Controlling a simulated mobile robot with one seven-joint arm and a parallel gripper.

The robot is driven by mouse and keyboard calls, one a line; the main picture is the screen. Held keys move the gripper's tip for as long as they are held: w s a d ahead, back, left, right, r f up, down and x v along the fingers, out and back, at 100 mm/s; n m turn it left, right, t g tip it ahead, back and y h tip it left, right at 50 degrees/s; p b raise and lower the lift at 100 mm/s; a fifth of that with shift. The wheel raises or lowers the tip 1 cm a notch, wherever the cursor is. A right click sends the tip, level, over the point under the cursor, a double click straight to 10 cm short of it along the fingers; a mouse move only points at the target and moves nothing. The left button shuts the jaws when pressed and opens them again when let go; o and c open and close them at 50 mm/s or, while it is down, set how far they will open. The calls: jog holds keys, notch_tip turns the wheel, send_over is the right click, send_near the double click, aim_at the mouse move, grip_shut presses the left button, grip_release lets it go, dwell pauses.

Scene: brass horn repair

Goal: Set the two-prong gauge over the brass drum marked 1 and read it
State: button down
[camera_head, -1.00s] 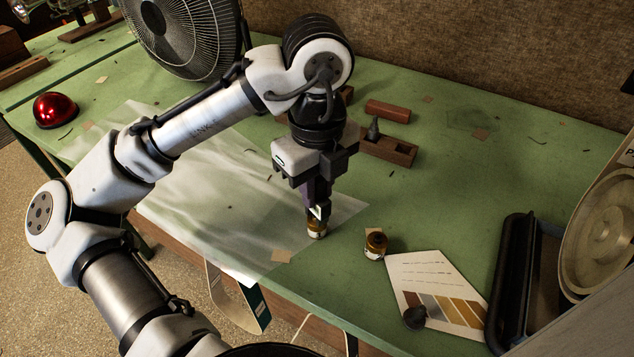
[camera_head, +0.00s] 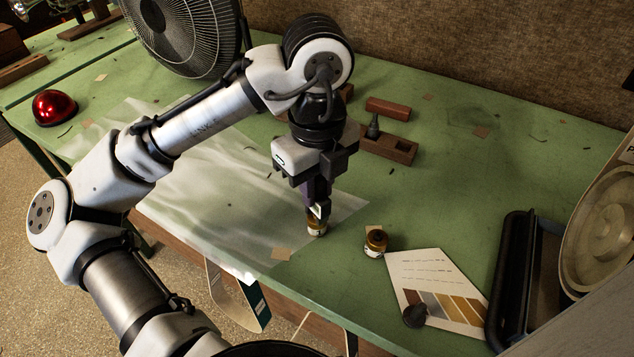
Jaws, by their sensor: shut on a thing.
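My gripper (camera_head: 318,200) points straight down and is shut on the gauge (camera_head: 317,211), a small dark piece with a pale face. The gauge is directly above a small brass drum (camera_head: 317,229) with a pale label, near the table's front edge. The gauge's lower end meets the drum's top in this view. The prongs cannot be made out, nor whether they touch the drum. A second brass drum (camera_head: 376,243) with a dark top and pale label stands apart to the right. The label marks and any reading are too small to read.
A translucent sheet (camera_head: 200,190) lies left of the drums. A colour-strip card (camera_head: 420,268) with a dark knob (camera_head: 415,316) lies at the front right, beside a black tray (camera_head: 512,270). A wooden block (camera_head: 390,148), a fan (camera_head: 190,30) and a red dome (camera_head: 54,107) stand farther back.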

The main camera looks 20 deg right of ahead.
jog(key=shift+r+p, duration=2.55)
jog(key=shift+p, duration=0.2)
